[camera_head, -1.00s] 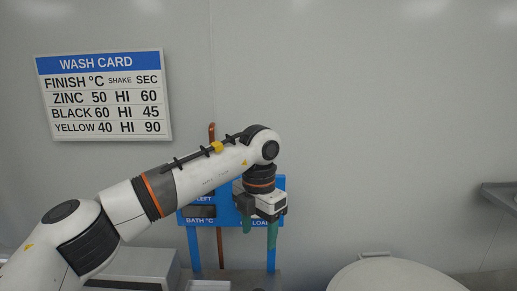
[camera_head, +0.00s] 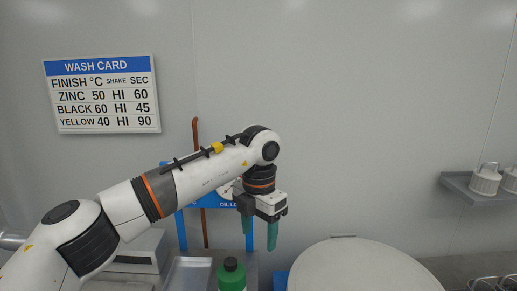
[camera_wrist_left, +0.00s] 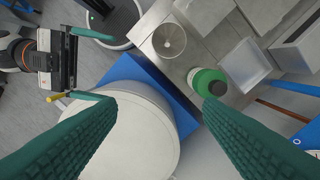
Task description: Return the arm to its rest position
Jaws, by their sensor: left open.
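My left arm reaches in from the left in the head view, bent down at the wrist. My left gripper (camera_head: 259,234) hangs with its two green fingers pointing down, apart and empty. It hangs in front of the blue-framed panel (camera_head: 210,200) and above the green bottle. In the left wrist view the left gripper (camera_wrist_left: 160,106) shows its fingers wide apart with nothing between them. My right gripper (camera_wrist_left: 112,68) shows at the left of that view, its two green fingers apart and empty. The head view does not show the right arm.
A green bottle with a black cap (camera_head: 231,275) stands below the left gripper. A large round white lid (camera_head: 365,268) is to the right. A wall shelf (camera_head: 462,189) holds white lidded jars (camera_head: 485,180). The wash card (camera_head: 101,94) hangs on the wall.

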